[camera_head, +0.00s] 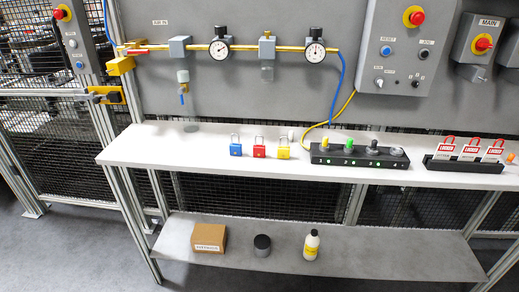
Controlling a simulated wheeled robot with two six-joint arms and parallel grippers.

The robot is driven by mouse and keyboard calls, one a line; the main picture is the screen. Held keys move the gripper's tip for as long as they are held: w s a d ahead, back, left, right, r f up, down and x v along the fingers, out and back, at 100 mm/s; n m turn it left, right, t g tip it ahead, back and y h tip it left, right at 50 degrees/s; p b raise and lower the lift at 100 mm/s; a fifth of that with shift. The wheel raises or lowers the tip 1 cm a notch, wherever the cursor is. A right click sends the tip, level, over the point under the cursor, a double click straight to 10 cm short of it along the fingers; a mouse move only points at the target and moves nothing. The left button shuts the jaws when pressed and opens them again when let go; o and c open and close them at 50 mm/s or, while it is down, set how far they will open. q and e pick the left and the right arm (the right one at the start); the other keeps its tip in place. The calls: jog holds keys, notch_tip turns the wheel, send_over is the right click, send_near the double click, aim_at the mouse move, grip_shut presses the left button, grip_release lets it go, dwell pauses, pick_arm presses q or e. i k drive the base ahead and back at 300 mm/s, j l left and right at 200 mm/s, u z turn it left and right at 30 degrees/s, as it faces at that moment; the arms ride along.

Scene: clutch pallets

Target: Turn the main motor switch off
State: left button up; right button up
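A grey box labelled MAIN (478,46) is mounted on the grey panel at the upper right. It carries a red rotary knob (483,44) on a yellow plate, which looks like the main motor switch. The knob's exact setting is too small to read. Nothing touches it. Neither of my grippers shows in the head view.
A white shelf (215,148) below holds blue, red and yellow padlocks (259,148), a black strip (358,155) and a black rack of red-and-white lockout tags (465,163). A control box (398,50) with a red button hangs left of the switch. Pipes with gauges (219,50) run along the panel.

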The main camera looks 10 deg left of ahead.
aim_at(483, 43)
jog(key=i+l+z, duration=0.1)
jog(key=l, duration=0.35)
jog(key=i+l+z, duration=0.1)
jog(key=l, duration=0.3)
jog(key=i+l+z, duration=0.1)
jog(key=l, duration=0.3)
jog(key=i+l+z, duration=0.1)
jog(key=l, duration=0.35)
jog(key=i+l+z, duration=0.1)
jog(key=l, duration=0.25)
jog(key=i, duration=0.05)
